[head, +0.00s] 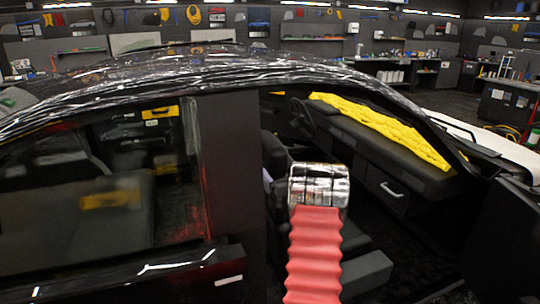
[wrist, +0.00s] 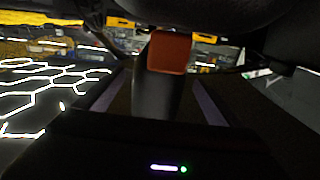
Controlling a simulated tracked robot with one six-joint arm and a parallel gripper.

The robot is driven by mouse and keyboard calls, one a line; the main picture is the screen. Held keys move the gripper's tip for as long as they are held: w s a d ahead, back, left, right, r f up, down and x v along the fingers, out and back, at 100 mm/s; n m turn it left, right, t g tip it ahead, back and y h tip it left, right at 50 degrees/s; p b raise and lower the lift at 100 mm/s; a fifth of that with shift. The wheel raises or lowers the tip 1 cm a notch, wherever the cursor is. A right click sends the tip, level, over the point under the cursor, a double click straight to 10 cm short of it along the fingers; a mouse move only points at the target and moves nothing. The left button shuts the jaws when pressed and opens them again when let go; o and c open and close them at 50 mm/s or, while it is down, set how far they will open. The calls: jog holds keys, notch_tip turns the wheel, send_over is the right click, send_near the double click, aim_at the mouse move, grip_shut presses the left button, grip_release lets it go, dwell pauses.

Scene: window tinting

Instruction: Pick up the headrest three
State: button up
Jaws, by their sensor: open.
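My arm with its red ribbed sleeve reaches into the open front doorway of a black car (head: 150,75) in the head view. Its chrome wrist is in front of the dark front seat (head: 274,155), and my gripper is hidden beyond it there. In the wrist view my gripper (wrist: 153,88) is open, with a finger at each side and a dark post with a red block (wrist: 169,51) between them. A dark rounded shape (wrist: 205,10) fills the top of the wrist view. I cannot tell whether it is headrest three. No headrest is clearly identifiable.
The black door pillar (head: 229,170) stands left of my arm, and the roof edge passes above it. The dashboard (head: 400,160) carries yellow material (head: 385,128) to the right. The steering wheel (head: 302,117) is behind my wrist. Workbenches line the far wall.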

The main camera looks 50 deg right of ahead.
jog(key=shift+x, duration=1.85)
jog(key=shift+c, duration=0.5)
jog(key=shift+s, duration=0.1)
jog(key=c, duration=1.5)
jog(key=shift+r, duration=0.2)
